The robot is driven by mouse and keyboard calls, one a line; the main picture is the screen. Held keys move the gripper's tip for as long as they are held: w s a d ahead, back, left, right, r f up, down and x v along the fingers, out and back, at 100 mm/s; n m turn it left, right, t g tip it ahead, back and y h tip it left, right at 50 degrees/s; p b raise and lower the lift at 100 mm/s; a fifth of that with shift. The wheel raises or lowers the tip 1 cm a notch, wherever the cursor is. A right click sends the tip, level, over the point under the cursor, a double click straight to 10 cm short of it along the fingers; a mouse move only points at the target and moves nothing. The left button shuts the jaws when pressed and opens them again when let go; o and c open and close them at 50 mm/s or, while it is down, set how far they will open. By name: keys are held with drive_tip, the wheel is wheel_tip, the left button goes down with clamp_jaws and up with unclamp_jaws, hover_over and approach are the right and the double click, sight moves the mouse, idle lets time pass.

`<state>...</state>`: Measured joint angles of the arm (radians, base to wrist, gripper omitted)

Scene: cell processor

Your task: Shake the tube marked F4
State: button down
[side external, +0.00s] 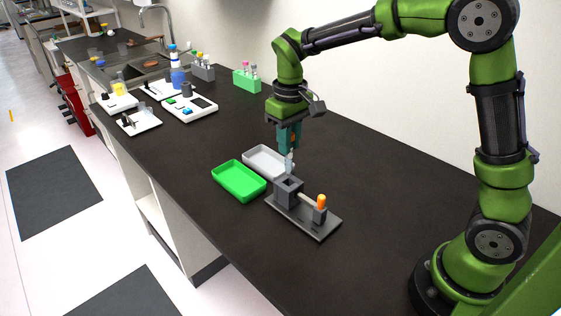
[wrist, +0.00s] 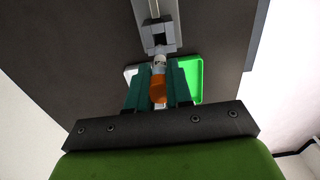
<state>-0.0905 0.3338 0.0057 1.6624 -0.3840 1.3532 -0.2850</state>
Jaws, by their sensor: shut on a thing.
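My gripper (side external: 289,146) points down above the bench and is shut on a tube (side external: 290,163). In the wrist view the tube shows an orange cap (wrist: 158,88) between the two teal fingers of my gripper (wrist: 159,84) and a pale upper body with small dark marks. I cannot read the marks. The tube hangs just above and behind the square opening of a grey device (side external: 288,191) on a dark base plate. The device also shows in the wrist view (wrist: 158,27). The tube looks close to upright.
An orange-topped post (side external: 321,203) stands on the device's plate. A green tray (side external: 239,181) and a light grey tray (side external: 265,160) lie beside it. A green rack (side external: 247,80) and a grey rack (side external: 203,71) hold tubes farther back. Instruments stand at the far left. The bench's right part is clear.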

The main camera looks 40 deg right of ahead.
drive_tip(key=shift+r, duration=4)
